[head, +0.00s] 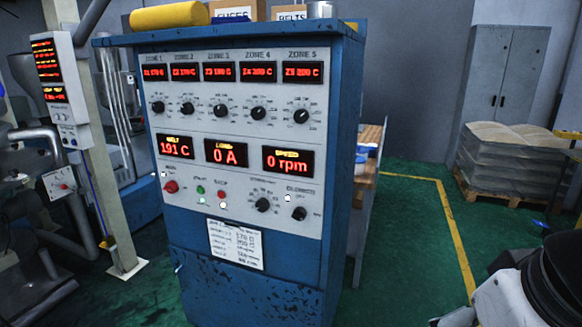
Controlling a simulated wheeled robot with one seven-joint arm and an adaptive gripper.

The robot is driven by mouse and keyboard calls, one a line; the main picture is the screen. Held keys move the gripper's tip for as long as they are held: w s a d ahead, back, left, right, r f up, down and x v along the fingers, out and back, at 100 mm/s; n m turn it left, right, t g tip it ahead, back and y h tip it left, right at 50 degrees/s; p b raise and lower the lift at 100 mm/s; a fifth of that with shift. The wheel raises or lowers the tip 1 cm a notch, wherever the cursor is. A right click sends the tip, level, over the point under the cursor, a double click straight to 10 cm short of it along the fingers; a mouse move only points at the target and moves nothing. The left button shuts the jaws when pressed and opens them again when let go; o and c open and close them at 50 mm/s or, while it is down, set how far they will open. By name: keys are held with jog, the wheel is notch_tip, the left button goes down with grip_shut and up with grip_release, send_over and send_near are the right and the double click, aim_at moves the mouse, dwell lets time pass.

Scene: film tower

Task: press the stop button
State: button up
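A blue control cabinet (181,237) with a light grey panel (245,118) stands upright left of the middle. Low on the panel, a small red button (221,194) sits just right of a small green button (200,190); the red one looks like the stop button, but its label is too small to read surely. A larger red knob or button (171,186) is further left. Nothing covers these controls. My gripper is not in view; only a white and black part of my arm shows at the lower right, well away from the panel.
Red displays on the panel show 191 C, 0 A and 0 rpm (288,160), with several black dials around them. A post with a display box (60,90) and pipes stand left. Open green floor (400,250) lies right, before a loaded pallet (505,197) and grey locker (505,80).

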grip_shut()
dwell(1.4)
